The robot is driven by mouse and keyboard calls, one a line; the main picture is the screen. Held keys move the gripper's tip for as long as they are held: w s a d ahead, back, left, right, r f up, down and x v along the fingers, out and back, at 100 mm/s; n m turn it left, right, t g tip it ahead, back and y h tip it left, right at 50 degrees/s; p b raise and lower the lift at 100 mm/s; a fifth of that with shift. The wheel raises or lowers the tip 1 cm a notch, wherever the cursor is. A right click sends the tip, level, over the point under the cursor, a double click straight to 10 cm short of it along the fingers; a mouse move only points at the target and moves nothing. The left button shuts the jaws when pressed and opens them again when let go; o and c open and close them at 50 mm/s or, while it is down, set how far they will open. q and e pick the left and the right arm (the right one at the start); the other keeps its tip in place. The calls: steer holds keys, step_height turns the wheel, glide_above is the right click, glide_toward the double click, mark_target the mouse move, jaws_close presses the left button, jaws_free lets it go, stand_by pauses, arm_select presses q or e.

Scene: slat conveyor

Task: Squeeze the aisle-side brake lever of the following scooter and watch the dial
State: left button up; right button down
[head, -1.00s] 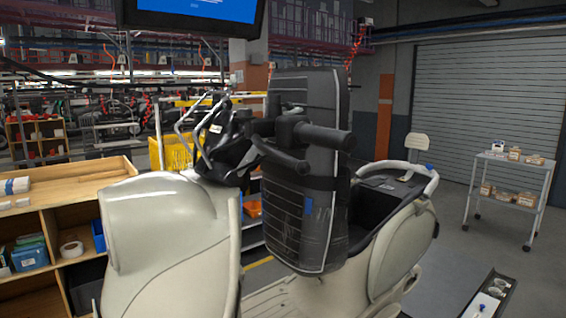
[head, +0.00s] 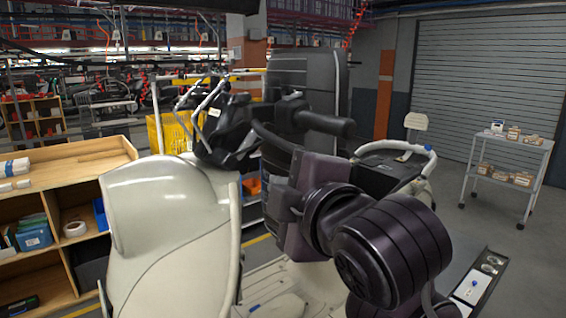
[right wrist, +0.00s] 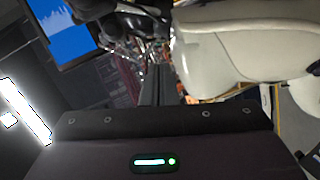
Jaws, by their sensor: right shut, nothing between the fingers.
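The scooter (head: 170,215) stands in front of me with a cream body. Its black handlebar grip (head: 325,122) points right in the head view. A dark curved lever (head: 272,140) lies below and left of the grip. My right arm comes in from the lower right, its dark purple hand just below the lever and grip. My right gripper (right wrist: 158,75) is shut and empty in the right wrist view, the cream body to its right. Fingertip contact with the lever cannot be told. My left gripper is out of view. I cannot make out a dial.
A monitor (right wrist: 60,30) shows a blue screen with a white graph. Grey floor is open at the right.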

mark_target(274, 135)
steer(key=s+d+r+n+t, duration=0.1)
steer(key=s+r, duration=0.3)
steer(key=s, duration=0.2)
steer(key=shift+d+r+n+y, duration=0.15)
steer(key=shift+n+y, duration=0.15)
steer(key=shift+y, duration=0.1)
steer(key=w+f+p, duration=0.1)
steer(key=w+p, duration=0.4)
steer(key=w, duration=0.6)
steer(key=shift+w+a, duration=0.25)
steer(key=shift+a, duration=0.2)
